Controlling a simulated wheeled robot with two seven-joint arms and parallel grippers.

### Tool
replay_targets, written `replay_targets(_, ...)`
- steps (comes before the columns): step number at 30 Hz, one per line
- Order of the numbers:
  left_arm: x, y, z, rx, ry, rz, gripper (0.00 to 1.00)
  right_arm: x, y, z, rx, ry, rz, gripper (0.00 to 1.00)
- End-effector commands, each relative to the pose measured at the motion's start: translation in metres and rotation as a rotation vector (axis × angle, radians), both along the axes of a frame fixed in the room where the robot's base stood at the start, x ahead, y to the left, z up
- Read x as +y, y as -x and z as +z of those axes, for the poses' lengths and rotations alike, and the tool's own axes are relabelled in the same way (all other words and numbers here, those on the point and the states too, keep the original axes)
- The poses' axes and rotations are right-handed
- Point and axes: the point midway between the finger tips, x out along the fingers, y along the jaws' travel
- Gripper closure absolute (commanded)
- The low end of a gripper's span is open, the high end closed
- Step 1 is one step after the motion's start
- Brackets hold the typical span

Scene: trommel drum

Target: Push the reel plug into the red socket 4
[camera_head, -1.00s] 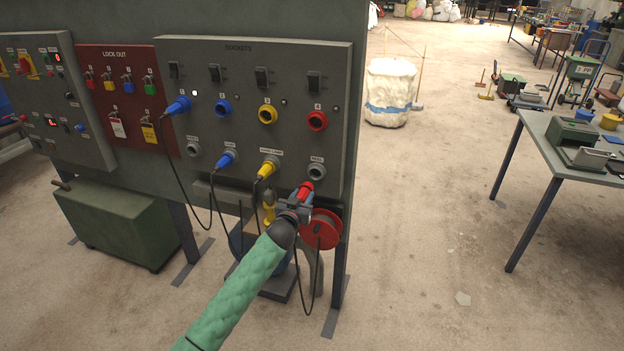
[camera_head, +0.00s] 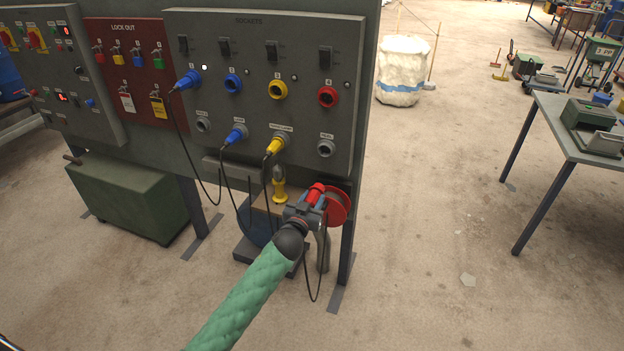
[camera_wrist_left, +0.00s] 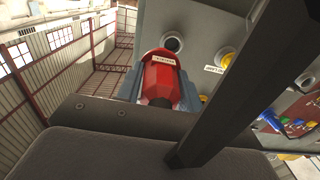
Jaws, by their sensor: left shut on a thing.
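My left gripper (camera_head: 308,202) is shut on the red reel plug (camera_head: 316,192), below the socket panel (camera_head: 266,120) in the head view. The plug also shows between the grey jaws in the left wrist view (camera_wrist_left: 160,82). The red socket 4 (camera_head: 327,96) is at the panel's right side, below a black switch; it is empty, and the plug is apart from it. The grey REEL holder (camera_head: 326,149) beneath it is empty. The red cable reel (camera_head: 338,206) is partly hidden behind the gripper. My right gripper is not in view.
A blue plug (camera_head: 188,80) sits in the leftmost upper socket. Another blue plug (camera_head: 236,134) and a yellow plug (camera_head: 275,146) sit in the lower row, their black cables hanging down. The floor right of the panel is clear up to a table (camera_head: 545,106).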

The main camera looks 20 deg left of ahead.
Motion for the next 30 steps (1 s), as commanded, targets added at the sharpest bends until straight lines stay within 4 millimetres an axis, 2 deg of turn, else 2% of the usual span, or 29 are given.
replay_targets(1,-0.007,0.021,-0.005,0.002,0.003,-0.001,0.99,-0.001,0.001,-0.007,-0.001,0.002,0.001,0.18)
replay_targets(9,-0.03,0.112,-0.006,0.0,0.004,0.016,0.99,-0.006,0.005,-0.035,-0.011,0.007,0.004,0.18)
replay_targets(15,-0.037,0.158,0.001,-0.004,0.005,0.032,0.99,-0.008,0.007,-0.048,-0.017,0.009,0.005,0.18)
replay_targets(21,-0.039,0.175,0.005,-0.006,0.006,0.041,0.99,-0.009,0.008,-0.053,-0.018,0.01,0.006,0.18)
replay_targets(29,-0.039,0.175,0.006,-0.006,0.006,0.041,0.99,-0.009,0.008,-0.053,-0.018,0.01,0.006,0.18)
replay_targets(30,-0.039,0.175,0.006,-0.006,0.006,0.041,0.99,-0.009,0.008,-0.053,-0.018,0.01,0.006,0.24)
